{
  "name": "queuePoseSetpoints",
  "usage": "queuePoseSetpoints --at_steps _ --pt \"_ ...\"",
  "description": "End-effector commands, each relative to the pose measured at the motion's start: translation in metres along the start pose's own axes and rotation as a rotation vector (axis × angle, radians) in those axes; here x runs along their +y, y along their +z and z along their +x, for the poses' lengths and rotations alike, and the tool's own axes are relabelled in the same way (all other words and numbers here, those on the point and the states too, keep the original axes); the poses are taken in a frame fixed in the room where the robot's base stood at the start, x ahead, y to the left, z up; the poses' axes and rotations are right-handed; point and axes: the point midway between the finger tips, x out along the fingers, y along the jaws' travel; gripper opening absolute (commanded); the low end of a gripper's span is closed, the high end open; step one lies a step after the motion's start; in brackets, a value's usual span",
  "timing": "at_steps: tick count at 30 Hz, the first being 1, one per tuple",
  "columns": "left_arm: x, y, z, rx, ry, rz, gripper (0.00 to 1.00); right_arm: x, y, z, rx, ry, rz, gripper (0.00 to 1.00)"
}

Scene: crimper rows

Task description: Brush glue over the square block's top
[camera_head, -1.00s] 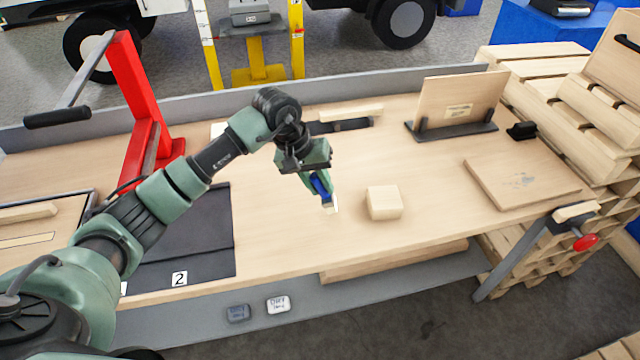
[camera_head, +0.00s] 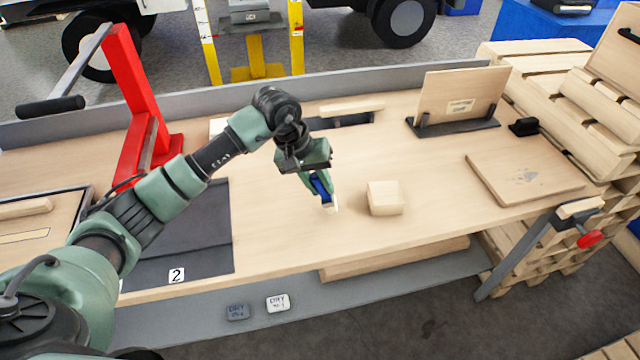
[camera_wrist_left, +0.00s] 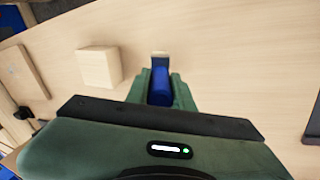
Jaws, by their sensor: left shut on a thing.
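The square block (camera_head: 385,198) is a pale wooden cube on the bench top, right of my left gripper in the head view. It also shows in the left wrist view (camera_wrist_left: 99,68), left of the gripper. My left gripper (camera_head: 320,186) is shut on a brush (camera_wrist_left: 160,82) with a blue handle and a pale tip. The brush tip (camera_head: 330,208) points down, beside the block and apart from it. I cannot tell whether the tip touches the bench. The top of the block looks bare. My right gripper is not in view.
A red lever press (camera_head: 140,110) stands at the left of the bench (camera_head: 275,245). A dark mat (camera_head: 200,230) marked 2 lies near the front. A flat board (camera_head: 525,178) and an upright panel (camera_head: 460,95) are to the right. A clamp (camera_head: 575,225) grips the front right edge.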

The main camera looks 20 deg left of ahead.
Motion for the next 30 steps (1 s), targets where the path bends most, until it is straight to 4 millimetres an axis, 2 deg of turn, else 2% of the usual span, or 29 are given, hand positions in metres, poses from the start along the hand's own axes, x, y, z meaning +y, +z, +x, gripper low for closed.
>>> queuePoseSetpoints --at_steps 17,30 --pt "0.0 0.0 0.004 0.001 0.001 0.0 0.0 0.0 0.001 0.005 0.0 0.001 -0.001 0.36" --pt "0.03 -0.005 0.018 0.0 0.0 0.0 0.0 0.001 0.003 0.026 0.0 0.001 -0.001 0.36"
